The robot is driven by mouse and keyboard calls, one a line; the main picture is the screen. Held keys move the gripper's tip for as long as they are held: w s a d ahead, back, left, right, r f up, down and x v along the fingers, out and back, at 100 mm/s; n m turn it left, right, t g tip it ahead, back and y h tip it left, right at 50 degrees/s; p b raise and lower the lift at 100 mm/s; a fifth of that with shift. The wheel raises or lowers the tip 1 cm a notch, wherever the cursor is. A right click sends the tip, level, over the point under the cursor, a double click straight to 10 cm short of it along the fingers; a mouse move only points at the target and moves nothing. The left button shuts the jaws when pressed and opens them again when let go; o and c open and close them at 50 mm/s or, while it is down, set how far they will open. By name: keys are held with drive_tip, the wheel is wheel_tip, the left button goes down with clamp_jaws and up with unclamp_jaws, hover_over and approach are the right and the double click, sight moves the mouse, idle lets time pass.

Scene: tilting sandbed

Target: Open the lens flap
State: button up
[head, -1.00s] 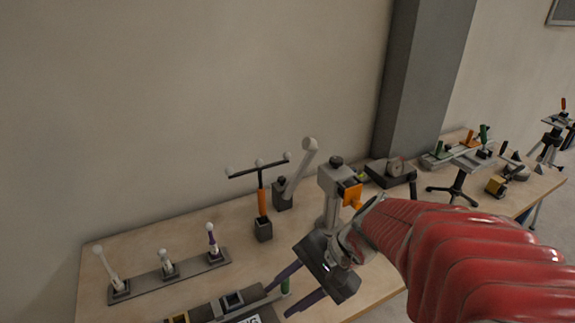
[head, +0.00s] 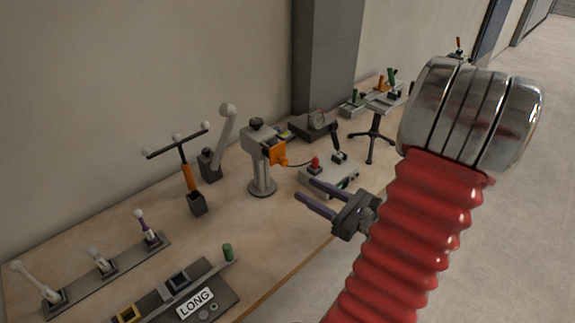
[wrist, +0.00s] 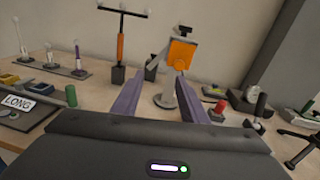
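The orange lens flap (head: 277,152) is on the front of a grey head on a short round-footed post (head: 262,178). In the wrist view the flap (wrist: 180,54) is upright, straight ahead, and covers the front of the head; any lens behind it is hidden. My gripper (head: 305,188) has two purple fingers spread apart with nothing between them. It is in front of the post, to the right of and lower than the flap, not touching it. In the wrist view its fingertips (wrist: 161,80) point toward the post, below the flap.
A grey box with a red button and black lever (head: 330,174) stands right of the post. A T-handle on an orange stem (head: 188,175) and a tilted grey lever (head: 222,135) stand to the left. A LONG-labelled panel (head: 195,303) lies at front left. Bare tabletop lies before the post.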

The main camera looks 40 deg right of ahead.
sight(286, 164)
drive_tip(key=d, duration=0.1)
drive_tip(key=s+d+m+h, duration=0.1)
drive_tip(key=d+m+h, duration=0.1)
drive_tip(key=shift+s+d+f+t, duration=0.1)
drive_tip(key=shift+s+f+t, duration=0.15)
drive_tip(key=shift+s+t, duration=0.05)
drive_tip(key=shift+w, duration=0.2)
drive_tip(key=shift+w+a, duration=0.2)
drive_tip(key=shift+w, duration=6.55)
drive_tip(key=shift+c, duration=0.6)
clamp_jaws()
drive_tip(key=shift+d, duration=0.1)
